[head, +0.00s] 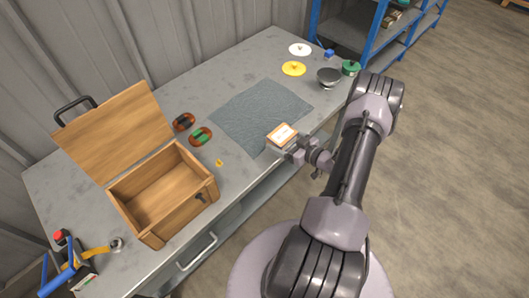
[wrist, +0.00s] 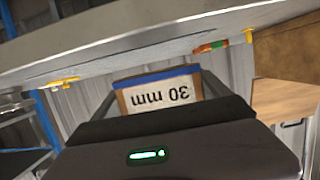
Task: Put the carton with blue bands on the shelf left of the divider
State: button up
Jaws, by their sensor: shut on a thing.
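My gripper (head: 283,143) is shut on a small brown carton (head: 282,134) and holds it near the front edge of the workbench. In the wrist view the carton (wrist: 160,93) shows a blue band along its upper edge and a white label reading "30 mm" upside down. Its lower part is hidden behind the gripper body. I cannot tell whether the carton touches the grey mat below. A blue-framed rack (head: 372,40) with grey shelves stands at the upper right of the head view. No divider can be made out on it.
The grey workbench (head: 250,58) carries a grey mat (head: 255,108), an open wooden box (head: 190,205), red-and-green parts (head: 201,136), and a yellow disc (head: 293,69), white disc (head: 300,49) and metal bowl (head: 329,77) at the far end. Open floor (head: 450,150) lies to the right.

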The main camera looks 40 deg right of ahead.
send_over(265, 156)
jog(key=shift+d+f+b, duration=0.2)
jog(key=shift+f+b, duration=0.15)
jog(key=shift+a+f, duration=0.2)
jog(key=shift+f, duration=0.2)
jog(key=shift+f+b, duration=0.8)
jog(key=shift+f, duration=0.5)
jog(key=shift+f, duration=0.1)
jog(key=shift+f+b, duration=0.25)
jog(key=shift+b, duration=0.1)
jog(key=o, duration=1.4)
jog(key=shift+s+d, duration=0.1)
